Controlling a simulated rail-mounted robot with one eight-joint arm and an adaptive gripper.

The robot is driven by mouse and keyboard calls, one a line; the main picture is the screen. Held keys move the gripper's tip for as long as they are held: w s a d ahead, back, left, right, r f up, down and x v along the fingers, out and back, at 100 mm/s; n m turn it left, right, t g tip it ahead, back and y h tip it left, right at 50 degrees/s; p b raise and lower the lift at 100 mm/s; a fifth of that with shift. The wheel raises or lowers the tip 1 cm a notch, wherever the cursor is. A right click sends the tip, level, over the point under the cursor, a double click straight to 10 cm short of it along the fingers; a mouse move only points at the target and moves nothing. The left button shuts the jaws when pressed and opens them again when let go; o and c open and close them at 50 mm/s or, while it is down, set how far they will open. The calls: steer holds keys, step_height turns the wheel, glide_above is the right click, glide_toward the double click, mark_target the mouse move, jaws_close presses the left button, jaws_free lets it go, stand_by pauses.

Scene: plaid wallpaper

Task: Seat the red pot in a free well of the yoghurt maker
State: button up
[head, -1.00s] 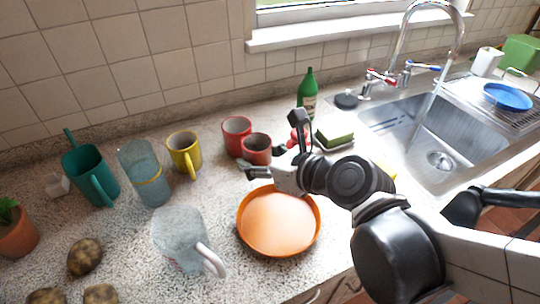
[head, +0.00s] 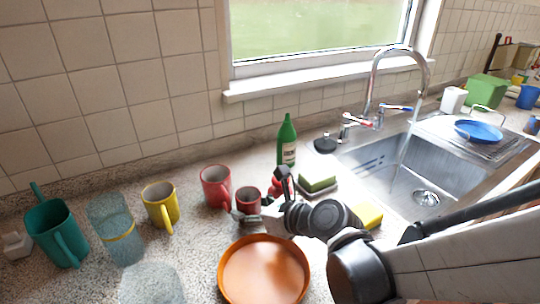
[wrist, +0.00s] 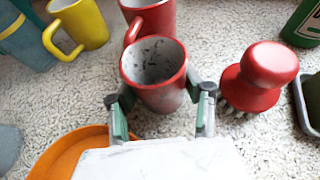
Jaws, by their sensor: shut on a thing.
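The red pot (head: 248,199) is a small red cup with a grey speckled inside. In the wrist view the red pot (wrist: 158,98) stands upright between the two fingers of my gripper (wrist: 160,100), which is shut on it from both sides. In the head view my gripper (head: 258,208) reaches the pot from the right, and its own wrist partly hides it. I cannot tell whether the pot's base touches the counter. No yoghurt maker is recognisable in either view.
A red mug (head: 215,186) stands just behind the pot. An orange dish (head: 264,268) lies in front, and a red brush (wrist: 258,78) is close on the right. Yellow mug (head: 160,205), jugs and green bottle (head: 287,145) stand around. The sink (head: 395,165) is at right.

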steer(key=shift+f, duration=0.3)
steer(key=shift+f, duration=0.1)
steer(key=shift+f, duration=0.15)
steer(key=o, duration=1.2)
steer(key=shift+o, duration=0.2)
